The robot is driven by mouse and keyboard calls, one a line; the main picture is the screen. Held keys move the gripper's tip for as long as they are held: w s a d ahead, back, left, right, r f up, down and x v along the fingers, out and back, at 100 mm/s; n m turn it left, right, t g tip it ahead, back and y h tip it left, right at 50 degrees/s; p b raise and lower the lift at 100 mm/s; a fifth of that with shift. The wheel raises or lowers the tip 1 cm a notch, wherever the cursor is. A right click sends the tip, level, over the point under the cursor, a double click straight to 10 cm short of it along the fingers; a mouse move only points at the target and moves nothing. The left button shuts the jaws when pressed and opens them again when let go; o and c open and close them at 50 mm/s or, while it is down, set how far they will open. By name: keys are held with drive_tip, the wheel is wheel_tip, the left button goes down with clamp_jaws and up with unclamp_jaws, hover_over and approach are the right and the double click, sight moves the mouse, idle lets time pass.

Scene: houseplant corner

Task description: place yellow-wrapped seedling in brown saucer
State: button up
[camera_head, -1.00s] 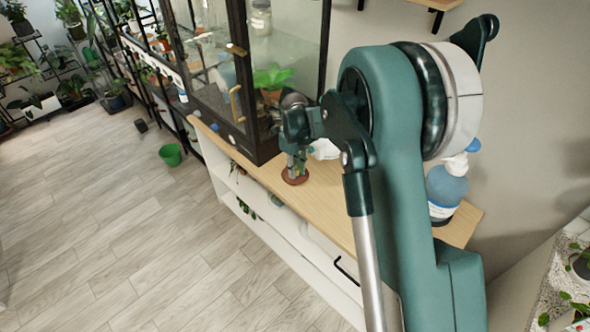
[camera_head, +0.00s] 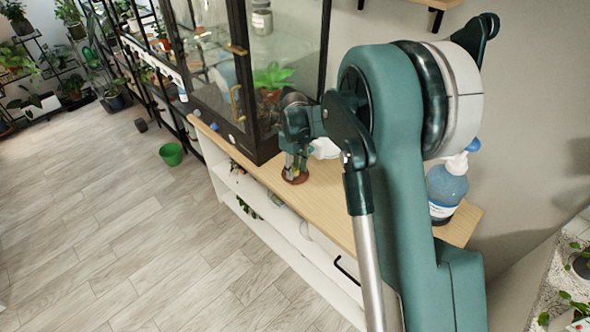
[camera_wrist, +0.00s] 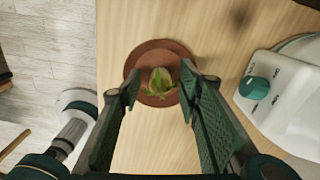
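The brown saucer (camera_head: 295,178) lies on the wooden shelf top, beside the dark-framed glass cabinet. It also shows in the wrist view (camera_wrist: 153,48). The seedling (camera_wrist: 160,80) is over the saucer's middle in the wrist view, with yellow-green leaves; its wrapping is hardly visible. My gripper (camera_wrist: 160,82) is open, one finger on each side of the seedling with small gaps to it. In the head view my gripper (camera_head: 293,168) points down right at the saucer and hides the seedling.
A white container with a green knob (camera_wrist: 285,95) stands close to the right of the saucer. The glass cabinet (camera_head: 252,80) rises just behind left. A blue pump bottle (camera_head: 446,188) stands farther right. The shelf's front edge (camera_head: 270,192) is near the saucer.

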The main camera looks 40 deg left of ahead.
sight(296, 169)
drive_tip(key=shift+r+p, duration=1)
drive_tip(key=shift+r, duration=2.45)
drive_tip(key=shift+d, duration=0.1)
